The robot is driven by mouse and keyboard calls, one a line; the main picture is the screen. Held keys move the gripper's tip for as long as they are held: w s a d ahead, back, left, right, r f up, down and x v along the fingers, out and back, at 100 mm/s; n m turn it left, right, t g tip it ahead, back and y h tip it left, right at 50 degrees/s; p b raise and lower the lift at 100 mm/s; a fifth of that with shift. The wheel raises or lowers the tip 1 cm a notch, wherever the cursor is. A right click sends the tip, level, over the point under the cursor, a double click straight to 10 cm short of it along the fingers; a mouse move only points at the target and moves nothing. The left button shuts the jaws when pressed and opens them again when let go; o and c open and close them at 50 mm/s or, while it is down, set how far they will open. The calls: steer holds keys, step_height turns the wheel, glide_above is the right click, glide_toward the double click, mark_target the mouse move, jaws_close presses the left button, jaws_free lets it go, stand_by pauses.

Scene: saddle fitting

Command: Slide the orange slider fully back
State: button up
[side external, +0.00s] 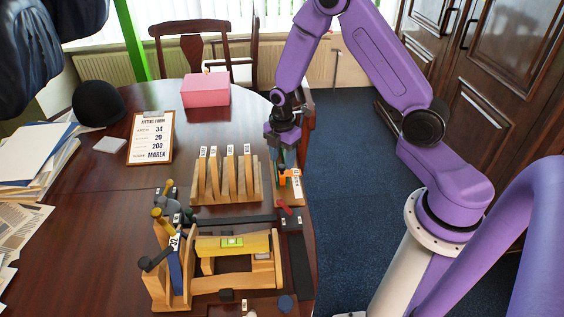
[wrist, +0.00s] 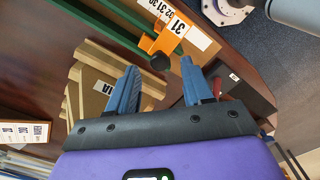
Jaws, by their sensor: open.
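In the side view the slider (side external: 283,179) shows small at the table's right edge, beside the pale scale strip (side external: 296,186). My gripper (wrist: 157,72) is open with blue fingers, and the knob appears between the fingertips in the wrist view. In the side view my gripper (side external: 287,160) points down just above the slider. Whether the fingers touch it I cannot tell.
A wooden rack with several upright slats (side external: 227,196) stands close left of the slider. In front is a wooden fixture with a yellow bar (side external: 232,243) and dark rails. A clipboard (side external: 151,138) and pink box (side external: 205,90) lie farther back. The table's right edge is close.

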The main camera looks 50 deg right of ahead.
steer(key=shift+f, duration=1.2)
jaws_close()
steer(key=shift+s+a, duration=2.75)
steer(key=shift+a, duration=0.05)
jaws_free()
steer(key=shift+r, duration=0.1)
